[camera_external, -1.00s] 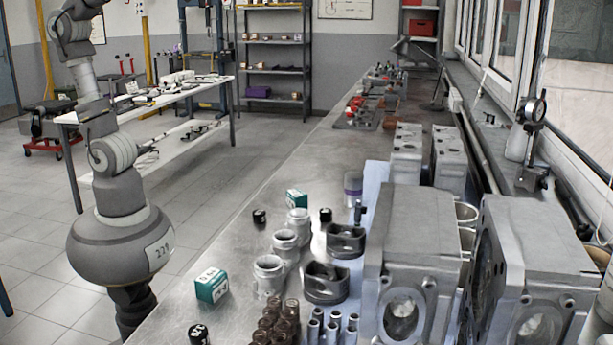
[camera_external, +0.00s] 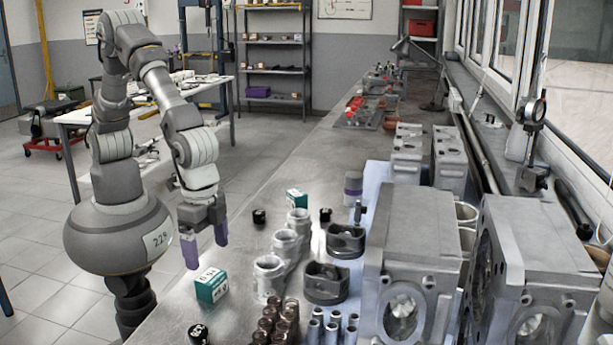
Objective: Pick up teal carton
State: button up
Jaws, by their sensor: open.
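A teal carton (camera_external: 211,287) with white label faces stands on the metal workbench near its left edge. A second, smaller teal carton (camera_external: 296,198) stands further back on the bench, behind the light metal cylinders. My gripper (camera_external: 206,250) points down with its purple fingers apart and empty. In the picture it is just above and slightly behind the nearer carton, not touching it as far as I can see. The gripper does not hide the nearer carton's top or front.
Light metal cylinders (camera_external: 270,275) and dark pistons (camera_external: 326,283) stand right of the nearer carton. A black cap (camera_external: 198,334) stands in front of it. Large grey engine blocks (camera_external: 420,240) fill the bench's right side. The bench's left edge has free room behind the carton.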

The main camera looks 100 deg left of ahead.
aim_at(210, 276)
notch_tip(210, 276, down, 8)
jog(key=b, duration=0.3)
jog(key=shift+f, duration=0.1)
jog(key=c, duration=1.1)
jog(key=shift+o, duration=0.2)
jog(key=shift+r, duration=0.2)
notch_tip(210, 276, up, 4)
jog(key=shift+f+p, duration=0.2)
jog(key=shift+p, duration=0.7)
jog(key=s+a+p, duration=0.1)
jog(key=s+a, duration=0.2)
jog(key=s, duration=0.4)
jog(key=s+a+r+p, duration=0.1)
jog(key=s+a, duration=0.3)
jog(key=s, duration=0.3)
jog(key=shift+a+r, duration=0.15)
jog(key=shift+a, duration=0.1)
